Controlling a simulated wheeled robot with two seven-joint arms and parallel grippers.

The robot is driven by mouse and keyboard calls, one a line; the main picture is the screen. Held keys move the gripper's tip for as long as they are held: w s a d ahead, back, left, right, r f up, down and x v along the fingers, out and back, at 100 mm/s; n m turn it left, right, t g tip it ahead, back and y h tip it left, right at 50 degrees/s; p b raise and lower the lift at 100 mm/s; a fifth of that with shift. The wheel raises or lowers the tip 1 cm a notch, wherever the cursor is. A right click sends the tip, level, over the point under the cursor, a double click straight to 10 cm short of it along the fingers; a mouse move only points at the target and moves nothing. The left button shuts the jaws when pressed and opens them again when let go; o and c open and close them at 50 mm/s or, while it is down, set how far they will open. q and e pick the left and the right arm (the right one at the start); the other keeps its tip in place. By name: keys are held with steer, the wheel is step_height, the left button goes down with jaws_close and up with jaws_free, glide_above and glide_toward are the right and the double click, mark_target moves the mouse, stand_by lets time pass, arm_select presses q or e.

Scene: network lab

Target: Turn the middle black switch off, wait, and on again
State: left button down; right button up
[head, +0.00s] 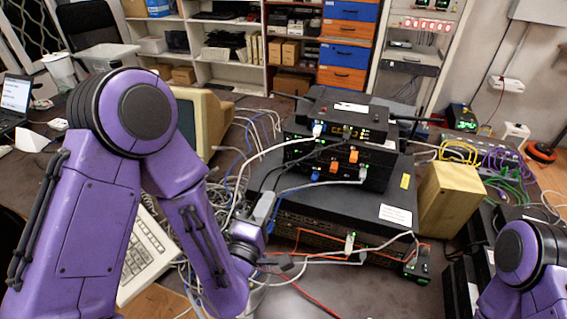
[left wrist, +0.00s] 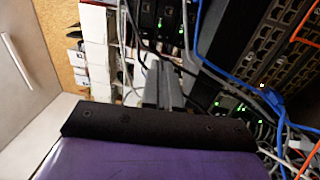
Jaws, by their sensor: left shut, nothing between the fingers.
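A stack of black network boxes stands on the table in the head view. The top box (head: 350,107) has small lit lights on its front. The middle black switch (head: 382,157) sits under it, with orange plugs and cables at its front; I cannot make out a power button. My left gripper (head: 264,207) is at the front left of the stack, low beside the large bottom unit, with its fingers shut and empty. The shut fingers (left wrist: 163,86) also show in the left wrist view, pointing at cables and boxes with green lights (left wrist: 162,22). My right gripper is out of view.
Many loose cables (head: 236,185) run left of and in front of the stack. A wooden block (head: 448,197) stands right of it. A keyboard (head: 148,255) and a beige monitor (head: 211,120) are at the left. Some bare table lies in front.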

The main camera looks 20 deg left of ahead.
arm_select(q)
steer(key=w+b, duration=0.2)
steer(key=b, duration=0.1)
steer(key=p, duration=0.6)
glide_toward(288, 153)
steer(key=w, duration=0.3)
steer(key=w+r, duration=0.1)
steer(key=w, duration=0.1)
steer(key=shift+w+d, duration=0.15)
steer(key=shift+w, duration=0.15)
steer(key=shift+w+f, duration=0.1)
steer(key=shift+w, duration=0.55)
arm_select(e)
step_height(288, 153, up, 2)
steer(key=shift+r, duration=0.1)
